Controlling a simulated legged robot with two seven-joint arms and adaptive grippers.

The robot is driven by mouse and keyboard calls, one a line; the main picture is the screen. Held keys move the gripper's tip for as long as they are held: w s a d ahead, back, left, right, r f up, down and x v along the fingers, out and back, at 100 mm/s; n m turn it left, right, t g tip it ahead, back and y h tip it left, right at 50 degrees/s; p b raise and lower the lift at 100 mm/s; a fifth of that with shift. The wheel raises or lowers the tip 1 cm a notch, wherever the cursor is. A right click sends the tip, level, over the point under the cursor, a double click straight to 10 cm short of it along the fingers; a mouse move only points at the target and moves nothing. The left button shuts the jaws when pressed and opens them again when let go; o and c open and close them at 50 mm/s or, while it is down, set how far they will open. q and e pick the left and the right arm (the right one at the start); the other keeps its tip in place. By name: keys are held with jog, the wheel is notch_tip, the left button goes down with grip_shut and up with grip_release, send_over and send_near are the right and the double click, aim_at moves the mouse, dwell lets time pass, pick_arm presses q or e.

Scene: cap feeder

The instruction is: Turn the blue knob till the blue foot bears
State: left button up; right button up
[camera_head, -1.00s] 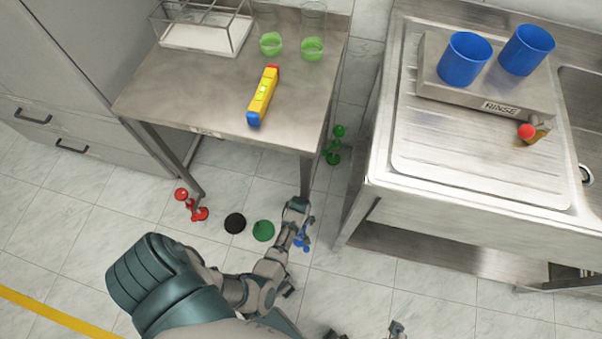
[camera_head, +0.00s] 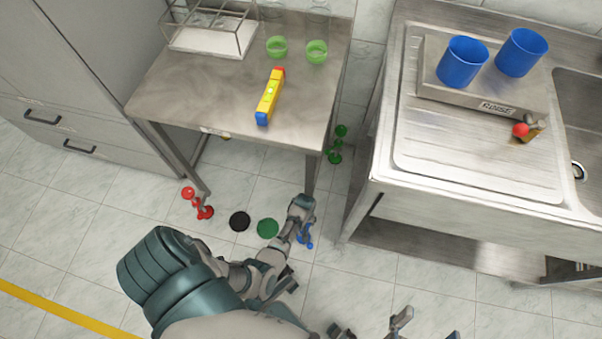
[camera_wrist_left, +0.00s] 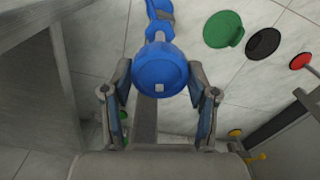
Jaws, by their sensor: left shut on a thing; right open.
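The blue knob (camera_wrist_left: 160,70) is round with a small pale square on its face, between the fingers of my left gripper (camera_wrist_left: 159,82) in the left wrist view. The fingers press its sides. The blue foot (camera_wrist_left: 161,10) shows beyond the knob, cut by the frame's top edge. In the head view the blue foot (camera_head: 305,240) is by the floor, partly hidden by my left gripper (camera_head: 302,212), near the table's front right leg. Whether it touches the floor I cannot tell. My right gripper (camera_head: 372,326) is open and empty at the bottom edge.
The steel table (camera_head: 210,95) carries a yellow level (camera_head: 269,98), two green-based glasses and a wire rack. A red foot (camera_head: 203,210), a green foot (camera_head: 335,157), a black disc (camera_head: 240,221) and a green disc (camera_head: 267,229) are around it. A sink unit (camera_head: 375,188) stands right.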

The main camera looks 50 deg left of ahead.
pick_arm(q)
jog(key=m+p, duration=0.3)
jog(key=m, duration=0.2)
jog(key=shift+r+m, duration=0.15)
jog(key=shift+m, duration=0.15)
jog(key=shift+m+p, duration=0.55)
jog(key=shift+m, duration=1.45)
pick_arm(e)
jog(key=w+f+n+g, duration=0.1)
jog(key=w+f+g, duration=0.4)
jog(key=f+g, duration=0.3)
jog(key=shift+w+a+n+g, duration=0.3)
jog(key=shift+a+g, duration=0.15)
jog(key=shift+g, duration=0.05)
pick_arm(q)
jog(key=shift+f, duration=0.2)
pick_arm(e)
jog(key=shift+w+f, duration=0.1)
jog(key=shift+f, duration=0.15)
pick_arm(q)
jog(key=o, duration=1.2)
jog(key=shift+c, duration=0.2)
jog(key=shift+r, duration=0.1)
pick_arm(e)
jog(key=shift+r, duration=0.1)
pick_arm(q)
jog(key=shift+r, duration=0.6)
notch_tip(320, 180, up, 10)
jog(key=shift+r, duration=0.25)
